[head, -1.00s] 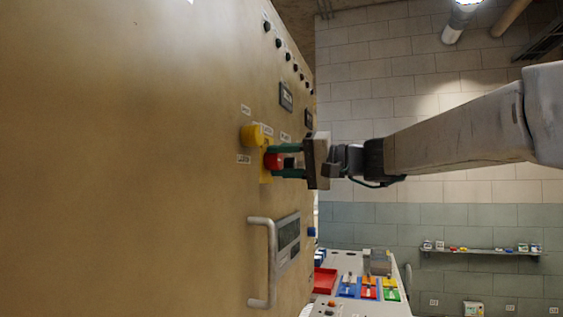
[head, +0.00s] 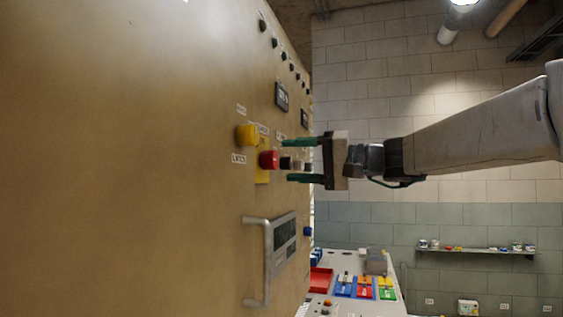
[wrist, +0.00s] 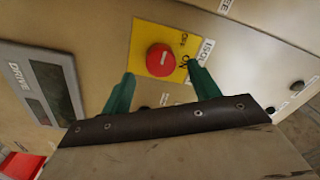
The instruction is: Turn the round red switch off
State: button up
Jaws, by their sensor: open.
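The round red switch (head: 269,159) sticks out from a yellow plate (head: 262,174) on the tan panel. In the wrist view the red switch (wrist: 160,59) is in full sight, with a short pale mark on its face and small lettering on the plate to its right. I cannot tell for sure which lettering the mark points at. My gripper (head: 288,160) is open and empty, its green fingers apart and just off the switch's face, not touching it. In the wrist view my gripper (wrist: 161,69) has one finger on either side below the switch.
A yellow knob (head: 246,135) sits close to the left of the switch. A grey handle (head: 262,262) and a display (head: 285,240) are lower on the panel. A bench with coloured bins (head: 365,287) stands below right.

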jog(key=shift+v, duration=1.7)
jog(key=s+d+f+m+g+h, duration=0.15)
jog(key=s+f+h, duration=0.35)
jog(key=f, duration=0.6)
jog(key=s+d+f+m+g+h, duration=0.1)
jog(key=s+d+f+g+h, duration=0.15)
jog(key=s+f, duration=0.65)
jog(key=s+d+f+h, duration=0.5)
jog(key=s+d+f, duration=0.2)
jog(key=s+f, duration=0.1)
jog(key=s+d+f+g+h, duration=0.1)
jog(key=s+d+f+h, duration=0.3)
jog(key=s+d+f, duration=0.2)
jog(key=s+f+n, duration=0.1)
jog(key=s+f, duration=0.1)
jog(key=s, duration=0.2)
jog(key=shift+d+f+h, duration=0.35)
jog(key=shift+d+f, duration=0.05)
